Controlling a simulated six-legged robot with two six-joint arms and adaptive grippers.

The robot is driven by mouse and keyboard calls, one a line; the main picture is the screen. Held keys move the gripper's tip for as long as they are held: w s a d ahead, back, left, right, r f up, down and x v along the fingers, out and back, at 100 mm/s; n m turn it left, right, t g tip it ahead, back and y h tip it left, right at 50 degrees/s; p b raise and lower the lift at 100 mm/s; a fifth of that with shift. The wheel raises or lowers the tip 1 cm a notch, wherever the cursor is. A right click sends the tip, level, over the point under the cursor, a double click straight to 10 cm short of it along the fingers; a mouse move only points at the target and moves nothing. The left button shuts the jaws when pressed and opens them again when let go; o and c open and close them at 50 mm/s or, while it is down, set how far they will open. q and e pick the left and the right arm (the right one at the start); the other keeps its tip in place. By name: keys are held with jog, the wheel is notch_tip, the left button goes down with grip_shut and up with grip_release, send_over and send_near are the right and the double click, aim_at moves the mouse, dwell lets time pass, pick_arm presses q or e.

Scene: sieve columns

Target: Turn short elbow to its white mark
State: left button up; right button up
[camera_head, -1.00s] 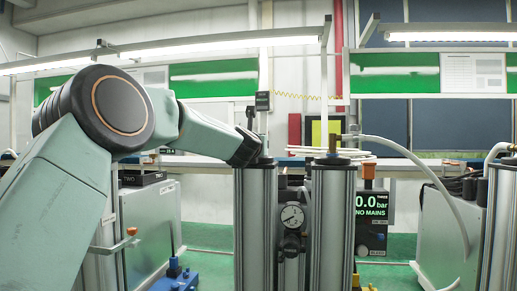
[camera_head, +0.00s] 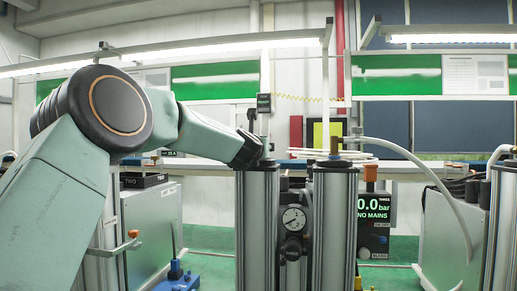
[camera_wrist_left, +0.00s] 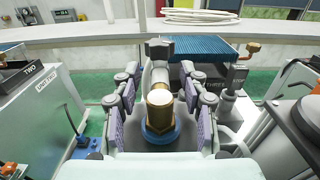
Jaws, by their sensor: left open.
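In the left wrist view a short elbow (camera_wrist_left: 160,97), brass with a pale round end, stands on a blue ring (camera_wrist_left: 160,135). Its grey upper part extends away behind it. My left gripper (camera_wrist_left: 159,82) is open, with its padded fingers on both sides of the elbow and gaps visible beside it. In the head view the dark end of my left arm (camera_head: 245,150) is at the top of the left silver column (camera_head: 257,225), and the elbow there is hidden or too small to tell. I cannot make out a white mark. My right gripper is not in view.
A round gauge (camera_head: 294,218) sits between the columns. A display (camera_head: 371,213) reads 0.0 bar, NO MAINS. A grey cabinet (camera_head: 150,225) stands left.

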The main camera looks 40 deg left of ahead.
pick_arm(q)
jog(key=shift+v, duration=3.55)
jog(key=shift+f, duration=0.1)
